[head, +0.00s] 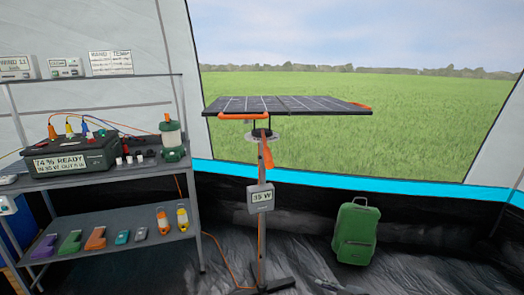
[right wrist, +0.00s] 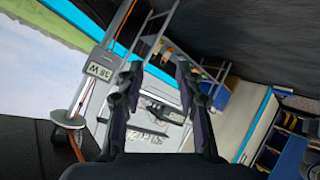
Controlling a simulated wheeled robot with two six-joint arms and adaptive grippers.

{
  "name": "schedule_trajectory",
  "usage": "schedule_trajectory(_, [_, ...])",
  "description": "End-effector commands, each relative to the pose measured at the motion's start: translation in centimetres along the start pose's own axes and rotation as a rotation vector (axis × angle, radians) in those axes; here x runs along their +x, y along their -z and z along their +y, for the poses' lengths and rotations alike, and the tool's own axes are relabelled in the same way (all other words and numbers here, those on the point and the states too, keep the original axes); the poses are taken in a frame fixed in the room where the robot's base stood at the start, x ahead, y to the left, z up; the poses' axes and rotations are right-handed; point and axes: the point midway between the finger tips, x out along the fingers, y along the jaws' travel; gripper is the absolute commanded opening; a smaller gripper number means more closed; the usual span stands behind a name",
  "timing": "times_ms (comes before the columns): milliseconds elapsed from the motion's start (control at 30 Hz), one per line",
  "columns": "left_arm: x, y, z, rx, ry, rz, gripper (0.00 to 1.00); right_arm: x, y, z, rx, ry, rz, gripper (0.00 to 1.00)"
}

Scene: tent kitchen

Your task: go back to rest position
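My right gripper (right wrist: 158,72) shows in the right wrist view. Its two dark fingers stand well apart and I see nothing held between them. The stand's watt display (right wrist: 101,66) is to the left of the fingers in that view, apart from them. Neither gripper shows in the head view, and my left gripper is in no view. In the head view the tilting solar panel (head: 315,104) sits on top of its stand, with orange handles at its edges. The display (head: 261,198) hangs on the pole below it.
A metal shelf (head: 110,206) on the left carries a power station (head: 72,153), a green lantern (head: 172,140) and several small devices. A green suitcase (head: 356,232) stands on the floor at right. An orange cable (head: 238,277) runs along the floor to the stand.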

Motion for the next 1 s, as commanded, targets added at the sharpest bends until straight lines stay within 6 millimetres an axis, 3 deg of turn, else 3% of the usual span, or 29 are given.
schedule_trajectory(33, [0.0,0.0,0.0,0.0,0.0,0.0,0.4,0.2,-3.1,-3.1,0.134,0.035,-0.09,0.36])
schedule_trajectory(100, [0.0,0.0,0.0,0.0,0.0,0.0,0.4,-0.2,-7.0,-6.8,0.316,0.057,-0.22,0.36])
schedule_trajectory(200, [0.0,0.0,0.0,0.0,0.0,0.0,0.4,-1.4,-11.5,-11.4,0.531,0.058,-0.389,0.36])
schedule_trajectory(400, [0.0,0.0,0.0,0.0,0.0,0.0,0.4,-5.2,-17.7,-18.7,0.85,0.001,-0.673,0.36])
schedule_trajectory(533, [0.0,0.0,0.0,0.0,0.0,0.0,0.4,-8.2,-20.6,-22.7,1.015,-0.067,-0.838,0.36])
schedule_trajectory(633, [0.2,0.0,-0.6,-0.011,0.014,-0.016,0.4,-8.0,-21.0,-21.8,1.012,-0.079,-0.847,0.36])
schedule_trajectory(833, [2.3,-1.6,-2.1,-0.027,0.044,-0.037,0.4,-8.0,-23.9,-22.9,1.015,-0.099,-0.881,0.36])
schedule_trajectory(1000, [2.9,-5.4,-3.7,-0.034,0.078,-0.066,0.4,-10.4,-26.4,-25.0,1.01,-0.117,-0.922,0.36])
